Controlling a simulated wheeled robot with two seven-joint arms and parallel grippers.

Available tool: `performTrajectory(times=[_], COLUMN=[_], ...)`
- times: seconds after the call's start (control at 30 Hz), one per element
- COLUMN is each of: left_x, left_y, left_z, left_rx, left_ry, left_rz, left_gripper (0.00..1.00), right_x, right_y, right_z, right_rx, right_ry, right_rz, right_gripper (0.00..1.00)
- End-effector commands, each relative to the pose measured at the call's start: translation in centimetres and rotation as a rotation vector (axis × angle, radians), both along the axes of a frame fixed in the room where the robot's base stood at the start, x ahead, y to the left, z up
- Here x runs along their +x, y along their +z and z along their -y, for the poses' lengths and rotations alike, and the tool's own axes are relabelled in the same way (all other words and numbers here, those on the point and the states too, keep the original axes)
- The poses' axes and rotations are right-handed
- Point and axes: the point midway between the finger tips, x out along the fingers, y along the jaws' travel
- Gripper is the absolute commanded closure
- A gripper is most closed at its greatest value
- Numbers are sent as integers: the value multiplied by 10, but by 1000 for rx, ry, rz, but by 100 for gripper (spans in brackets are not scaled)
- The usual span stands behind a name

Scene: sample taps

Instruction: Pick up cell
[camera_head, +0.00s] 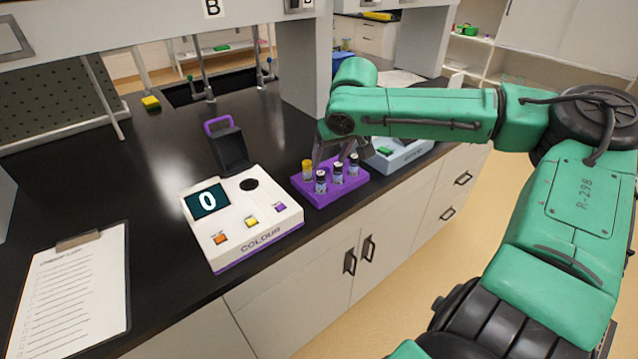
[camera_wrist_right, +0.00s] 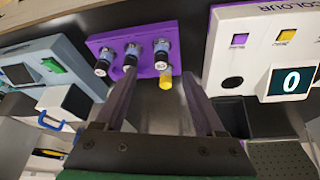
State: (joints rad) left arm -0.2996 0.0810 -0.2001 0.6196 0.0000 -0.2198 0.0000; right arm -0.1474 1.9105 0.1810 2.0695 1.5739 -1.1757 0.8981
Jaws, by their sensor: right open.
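The cells stand upright in a purple rack (camera_head: 330,194) on the dark bench. One is yellow (camera_head: 307,169); three others, such as the front one (camera_head: 321,182), have dark caps and pale labelled bodies. My right gripper (camera_head: 331,158) is open above the back of the rack. In the right wrist view, the rack (camera_wrist_right: 110,42) lies beyond the open fingers (camera_wrist_right: 160,84). The yellow cell (camera_wrist_right: 166,82) shows between the fingers, with no visible grip on it. The dark-capped cells (camera_wrist_right: 131,55) are beyond it. My left gripper is not in view.
A grey-blue device (camera_head: 402,155) stands to the right. A clipboard (camera_head: 75,290) lies at the left. The bench's front edge is close to the rack.

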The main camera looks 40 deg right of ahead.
Motion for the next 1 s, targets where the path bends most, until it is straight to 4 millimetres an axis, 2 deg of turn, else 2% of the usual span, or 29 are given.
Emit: performTrajectory(times=[0.03, 0.1, 0.17, 0.27, 0.37, 0.5, 0.6, 0.8, 0.87, 0.9, 1.0], left_x=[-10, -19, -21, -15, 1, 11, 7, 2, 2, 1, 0], left_y=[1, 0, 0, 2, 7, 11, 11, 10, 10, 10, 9], left_z=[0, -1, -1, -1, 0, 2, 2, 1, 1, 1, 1], left_rx=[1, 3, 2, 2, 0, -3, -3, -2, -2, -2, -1], left_ry=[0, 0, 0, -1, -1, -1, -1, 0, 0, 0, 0], left_rz=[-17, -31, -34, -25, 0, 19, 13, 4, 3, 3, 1], left_gripper=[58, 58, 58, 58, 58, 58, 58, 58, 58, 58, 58], right_x=[4, 10, 13, 17, 24, 34, 38, 38, 38, 38, 38], right_y=[-13, -25, -32, -40, -51, -73, -82, -83, -83, -83, -82], right_z=[2, 4, 4, 5, 7, 10, 10, 10, 10, 10, 10], right_rx=[-3, -3, -2, -1, -4, -3, -1, 0, 0, 0, 0], right_ry=[0, -2, 0, -1, 0, 1, 1, 0, 0, 0, 0], right_rz=[-7, -4, -3, -1, -3, -3, 0, 2, 2, 2, 2], right_gripper=[29, 29, 29, 29, 29, 29, 29, 29, 48, 63, 100])
